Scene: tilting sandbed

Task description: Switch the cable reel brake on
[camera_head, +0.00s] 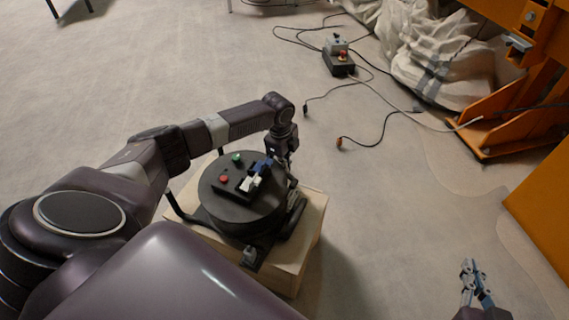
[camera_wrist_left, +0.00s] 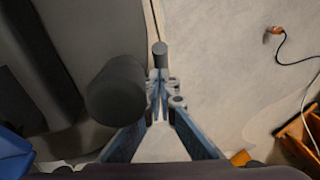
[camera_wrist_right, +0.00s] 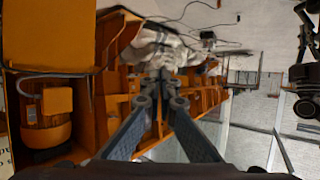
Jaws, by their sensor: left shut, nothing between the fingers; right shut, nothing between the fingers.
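The cable reel (camera_head: 240,205) is a round black drum on a pale wooden box. On its top is a dark panel with a green button (camera_head: 237,157), a red button (camera_head: 224,179) and a small blue-and-white part (camera_head: 254,180). I cannot tell which part is the brake. My left gripper (camera_head: 290,182) points down at the reel's right side, shut and empty. In the left wrist view its fingertips (camera_wrist_left: 160,88) are close to a small dark peg (camera_wrist_left: 160,52) and a thicker dark cylinder (camera_wrist_left: 117,90); contact is unclear. My right gripper (camera_head: 473,270) is shut and empty, away from the reel.
The wooden box (camera_head: 295,275) stands on bare concrete floor. A dark control box (camera_head: 338,62) with a red button and loose cables (camera_head: 372,140) lies at the back. White sacks (camera_head: 425,55) and an orange steel frame (camera_head: 520,110) stand at the right.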

